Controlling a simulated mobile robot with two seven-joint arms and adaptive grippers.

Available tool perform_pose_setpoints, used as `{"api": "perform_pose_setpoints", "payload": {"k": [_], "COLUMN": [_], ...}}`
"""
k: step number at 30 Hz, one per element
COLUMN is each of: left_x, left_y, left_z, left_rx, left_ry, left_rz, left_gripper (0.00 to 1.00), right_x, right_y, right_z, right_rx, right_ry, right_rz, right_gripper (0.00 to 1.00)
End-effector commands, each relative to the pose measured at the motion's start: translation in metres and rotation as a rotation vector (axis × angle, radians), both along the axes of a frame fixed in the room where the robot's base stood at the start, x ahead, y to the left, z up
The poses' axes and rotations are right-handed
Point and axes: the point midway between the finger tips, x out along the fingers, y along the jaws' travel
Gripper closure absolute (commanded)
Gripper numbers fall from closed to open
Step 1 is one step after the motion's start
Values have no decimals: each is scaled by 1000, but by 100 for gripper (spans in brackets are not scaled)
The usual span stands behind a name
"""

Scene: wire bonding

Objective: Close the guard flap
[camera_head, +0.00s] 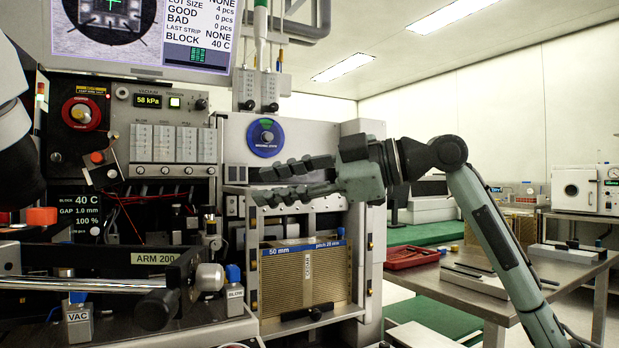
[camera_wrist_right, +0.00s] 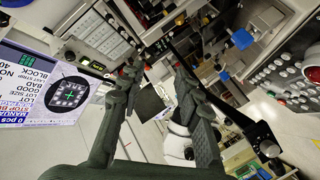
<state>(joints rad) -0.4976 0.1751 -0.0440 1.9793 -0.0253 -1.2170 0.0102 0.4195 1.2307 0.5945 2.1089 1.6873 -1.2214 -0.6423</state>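My right gripper (camera_head: 259,186) comes in from the right and points left, its two dark grey fingers apart and empty. It hovers in front of the machine, above the magazine (camera_head: 305,275) labelled "50 mm". A pale frame (camera_head: 235,188) around the magazine bay has a horizontal top edge just behind the fingers. I cannot tell for certain which part is the guard flap; the gripper may hide some of it. In the right wrist view the fingers (camera_wrist_right: 152,70) are also spread, with nothing between the tips. My left gripper is not in view.
A blue round dial (camera_head: 266,138) is above the fingers. The ARM 200 bar (camera_head: 140,258), with a round grey end, juts out at lower left. A bench (camera_head: 460,290) with a red tray (camera_head: 412,257) stands at right. Open air lies in front of the magazine.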

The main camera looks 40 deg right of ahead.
Motion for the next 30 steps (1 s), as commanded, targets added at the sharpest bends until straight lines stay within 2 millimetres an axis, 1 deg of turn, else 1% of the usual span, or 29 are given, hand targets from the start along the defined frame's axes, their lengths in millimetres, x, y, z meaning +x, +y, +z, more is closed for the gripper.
{"api": "perform_pose_setpoints", "payload": {"k": [1,3,6,10,15,30], "left_x": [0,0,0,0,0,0], "left_y": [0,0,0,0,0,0], "left_z": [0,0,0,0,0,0], "left_rx": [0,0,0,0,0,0], "left_ry": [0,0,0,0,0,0], "left_rz": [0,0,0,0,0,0], "left_gripper": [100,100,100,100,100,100], "right_x": [-10,-23,-38,-52,-58,-58], "right_y": [-5,-12,-21,-28,-31,-31], "right_z": [3,5,8,11,12,12], "right_rx": [3,3,2,0,0,-1], "right_ry": [-4,-3,-1,-1,1,2], "right_rz": [0,0,0,1,1,1], "right_gripper": [66,66,66,66,66,66]}}
